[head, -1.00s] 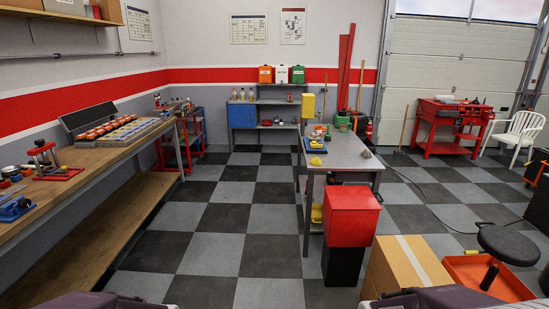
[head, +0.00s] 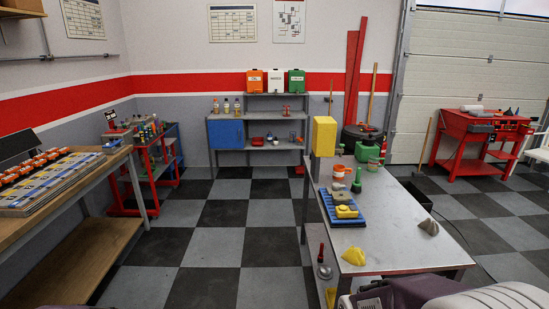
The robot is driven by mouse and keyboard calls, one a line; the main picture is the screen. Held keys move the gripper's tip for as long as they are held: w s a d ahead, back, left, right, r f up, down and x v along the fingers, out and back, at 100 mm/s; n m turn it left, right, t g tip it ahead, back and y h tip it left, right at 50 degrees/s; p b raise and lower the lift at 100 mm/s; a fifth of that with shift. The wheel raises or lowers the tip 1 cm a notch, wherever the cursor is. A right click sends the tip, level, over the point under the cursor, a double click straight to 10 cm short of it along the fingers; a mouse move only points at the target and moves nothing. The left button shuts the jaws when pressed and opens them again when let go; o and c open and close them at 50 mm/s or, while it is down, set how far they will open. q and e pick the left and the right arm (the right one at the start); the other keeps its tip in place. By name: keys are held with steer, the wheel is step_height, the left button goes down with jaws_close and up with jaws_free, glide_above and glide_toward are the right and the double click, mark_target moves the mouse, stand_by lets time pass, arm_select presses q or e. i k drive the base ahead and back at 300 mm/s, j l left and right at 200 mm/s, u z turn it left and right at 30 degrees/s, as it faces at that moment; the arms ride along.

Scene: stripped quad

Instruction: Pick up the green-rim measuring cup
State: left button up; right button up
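A small cup with a green rim (head: 374,163) appears to stand near the far right edge of the metal table (head: 392,213); it is small and its details are hard to tell. A white cup with an orange rim (head: 338,171) stands nearer on the same table, to its left. A dark green bottle (head: 356,182) stands close to the orange-rimmed cup. Neither of my grippers shows; only part of my own arm is at the bottom right.
A blue tray with yellow items (head: 343,208), a yellow funnel (head: 353,257) and a grey cone-shaped piece (head: 429,227) lie on the table. A yellow box (head: 324,136) stands at its far left corner. The checkered floor left of the table is clear.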

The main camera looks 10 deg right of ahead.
mark_target(373, 164)
steer(key=i+z, duration=0.15)
steer(key=i, duration=0.3)
steer(key=i+j+z, duration=0.1)
steer(key=i, duration=0.35)
steer(key=i+j+z, duration=0.15)
steer(key=i, duration=0.3)
steer(key=i+j+z, duration=0.1)
steer(key=i, duration=0.35)
steer(key=i+j+z, duration=0.15)
steer(key=i+j, duration=0.15)
steer(key=i, duration=0.15)
